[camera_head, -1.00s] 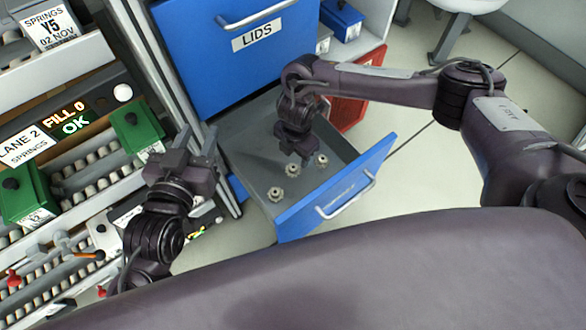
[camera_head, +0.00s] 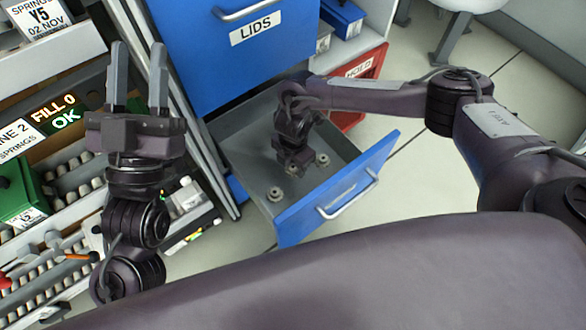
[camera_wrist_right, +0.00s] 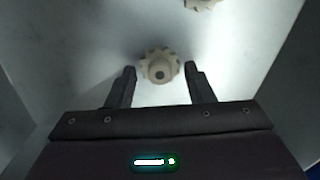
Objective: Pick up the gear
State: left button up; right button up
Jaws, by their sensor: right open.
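Several small pale gears lie on the floor of the open drawer, one near its front (camera_head: 275,194) and one further right (camera_head: 321,159). My right gripper (camera_head: 293,166) reaches down into the drawer over another gear, which it mostly hides in the head view. In the right wrist view, my right gripper (camera_wrist_right: 159,74) is open, and a toothed gear (camera_wrist_right: 159,67) with a dark centre hole sits between its fingertips, with a gap on each side. A second gear (camera_wrist_right: 200,3) is cut off at the top edge. My left gripper (camera_head: 138,70) is open and empty, fingers pointing up, in front of the shelf.
The drawer's blue front (camera_head: 340,190) and grey walls surround my right gripper. A closed blue LIDS drawer (camera_head: 225,60) is above it. A red bin (camera_head: 350,85) stands behind. Roller lanes with a green bin (camera_head: 25,195) are at the left. Floor is clear to the right.

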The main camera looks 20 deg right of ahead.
jog(key=shift+f, duration=0.1)
jog(key=shift+c, duration=0.3)
grip_shut()
